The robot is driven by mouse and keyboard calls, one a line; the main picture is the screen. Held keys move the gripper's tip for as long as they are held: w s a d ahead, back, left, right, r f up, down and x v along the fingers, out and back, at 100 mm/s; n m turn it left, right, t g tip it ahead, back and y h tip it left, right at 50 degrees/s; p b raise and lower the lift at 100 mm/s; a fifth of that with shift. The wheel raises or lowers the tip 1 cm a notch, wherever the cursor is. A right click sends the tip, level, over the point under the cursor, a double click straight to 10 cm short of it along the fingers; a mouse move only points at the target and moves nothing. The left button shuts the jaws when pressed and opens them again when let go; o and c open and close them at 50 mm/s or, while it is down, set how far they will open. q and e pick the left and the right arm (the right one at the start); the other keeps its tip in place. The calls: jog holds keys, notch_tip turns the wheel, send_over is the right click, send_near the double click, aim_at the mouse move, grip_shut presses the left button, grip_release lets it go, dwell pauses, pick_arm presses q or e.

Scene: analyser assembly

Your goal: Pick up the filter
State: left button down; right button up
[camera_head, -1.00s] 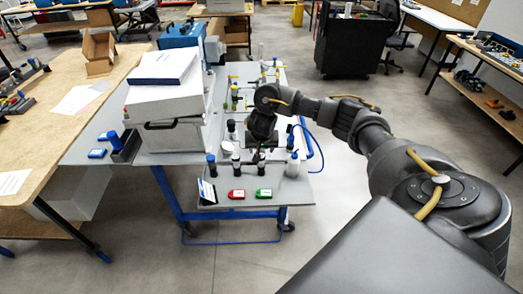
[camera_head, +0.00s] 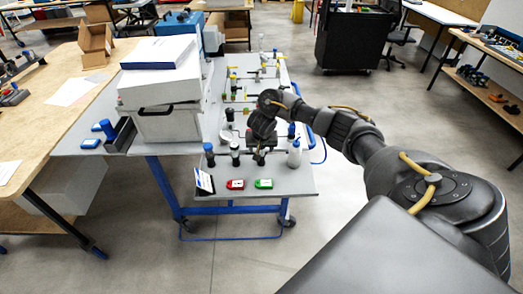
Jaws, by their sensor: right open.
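My right gripper (camera_head: 259,158) reaches down over the near end of the grey cart top (camera_head: 290,185), among small upright parts. It is open; its fingertips are small and partly hidden by my wrist. My left gripper is out of view.
A red case (camera_head: 235,184) and a green case (camera_head: 264,184) lie at the cart's front edge, beside a small tilted card (camera_head: 204,182). A white box stack (camera_head: 160,90) stands at the left. Several valves and fittings line the cart behind my wrist.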

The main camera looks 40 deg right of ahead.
jog(key=shift+r, duration=0.1)
grip_shut()
dwell(0.4)
